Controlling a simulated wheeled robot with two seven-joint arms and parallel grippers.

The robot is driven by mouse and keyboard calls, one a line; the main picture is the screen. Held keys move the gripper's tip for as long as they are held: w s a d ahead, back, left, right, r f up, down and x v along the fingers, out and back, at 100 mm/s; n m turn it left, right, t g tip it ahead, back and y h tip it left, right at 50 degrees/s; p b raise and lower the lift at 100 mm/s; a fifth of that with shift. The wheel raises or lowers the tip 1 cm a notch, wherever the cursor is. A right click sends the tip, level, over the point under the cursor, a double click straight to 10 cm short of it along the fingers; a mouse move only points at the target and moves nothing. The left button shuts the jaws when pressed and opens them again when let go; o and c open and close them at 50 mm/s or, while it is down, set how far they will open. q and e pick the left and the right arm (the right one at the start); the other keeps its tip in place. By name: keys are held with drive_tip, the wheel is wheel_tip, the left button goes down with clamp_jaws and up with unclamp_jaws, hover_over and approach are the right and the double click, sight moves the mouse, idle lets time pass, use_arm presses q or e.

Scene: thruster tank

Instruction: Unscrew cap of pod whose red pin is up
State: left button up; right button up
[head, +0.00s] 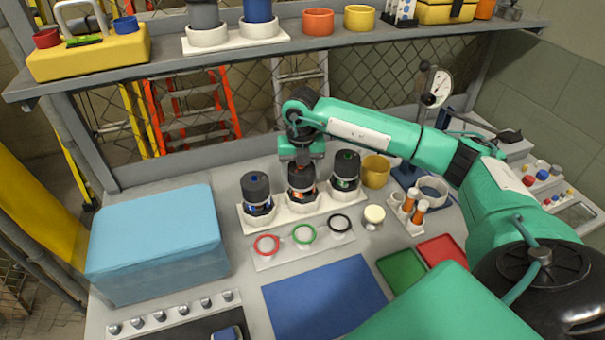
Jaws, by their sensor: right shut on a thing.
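Three dark pods stand upright in a white rack (287,220) on the bench. The left pod (257,195) shows blue low down, the right pod (346,170) shows green, and the middle pod (302,186) shows orange-red. The pins are too small to make out. My right gripper (302,163) reaches down from above onto the top of the middle pod and is shut on its dark cap, with the fingers partly hiding it. The cap looks seated on the pod. My left gripper is not in view.
In front of the rack lie red (266,245), green (304,234) and black (339,223) rings. A shelf (290,48) runs above. The blue mat (325,300) is clear.

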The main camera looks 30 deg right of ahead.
drive_tip(key=shift+r+p, duration=1.5)
drive_tip(key=shift+r, duration=1.15)
drive_tip(key=shift+s, duration=0.1)
